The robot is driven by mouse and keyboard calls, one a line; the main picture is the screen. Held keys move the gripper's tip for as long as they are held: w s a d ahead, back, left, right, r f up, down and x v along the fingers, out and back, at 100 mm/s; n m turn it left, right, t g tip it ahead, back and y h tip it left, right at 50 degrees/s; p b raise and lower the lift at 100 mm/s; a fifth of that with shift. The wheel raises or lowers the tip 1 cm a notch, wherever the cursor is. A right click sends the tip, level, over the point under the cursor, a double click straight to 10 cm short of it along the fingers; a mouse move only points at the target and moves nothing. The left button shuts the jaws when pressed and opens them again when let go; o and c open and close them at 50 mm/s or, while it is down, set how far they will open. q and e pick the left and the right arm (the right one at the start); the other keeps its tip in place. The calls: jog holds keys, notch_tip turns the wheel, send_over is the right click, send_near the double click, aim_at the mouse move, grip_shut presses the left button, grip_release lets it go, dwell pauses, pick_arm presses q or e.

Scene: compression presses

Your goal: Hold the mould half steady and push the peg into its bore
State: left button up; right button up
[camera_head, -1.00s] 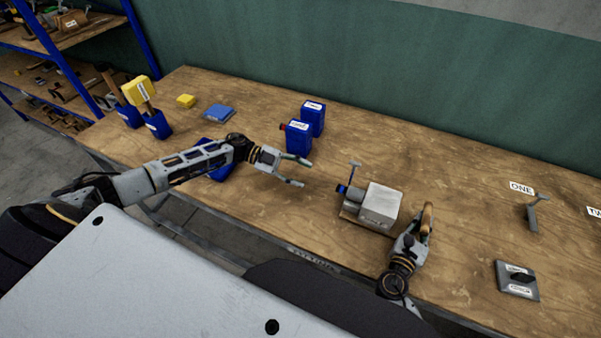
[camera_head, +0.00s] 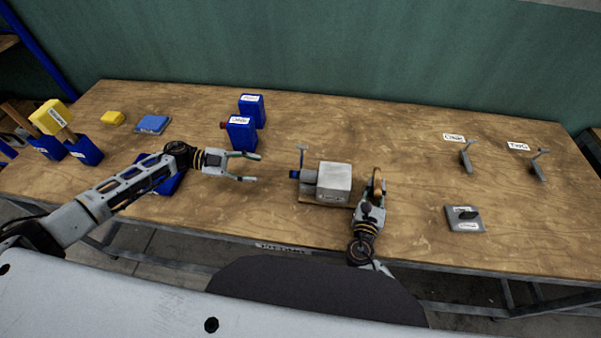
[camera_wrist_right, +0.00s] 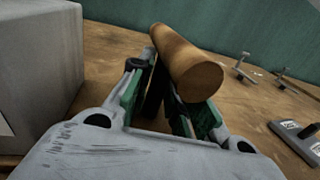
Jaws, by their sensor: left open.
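A light grey block (camera_head: 334,180), which looks like the mould half, sits on a low base mid-table against a small grey clamp-like fixture (camera_head: 308,176). No bore shows on its visible faces. My left gripper (camera_head: 250,167) is open and empty, left of the fixture.
Two blue containers (camera_head: 241,133) stand behind my left gripper. A grey plate with a black knob (camera_head: 465,218) lies at right. Two grey upright pieces (camera_head: 466,157) stand near the labels ONE and TWO. Yellow and blue blocks lie far left.

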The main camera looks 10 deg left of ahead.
jog(key=o, duration=0.3)
jog(key=shift+r, duration=0.15)
jog(key=shift+r, duration=4.85)
jog(key=shift+s, duration=0.1)
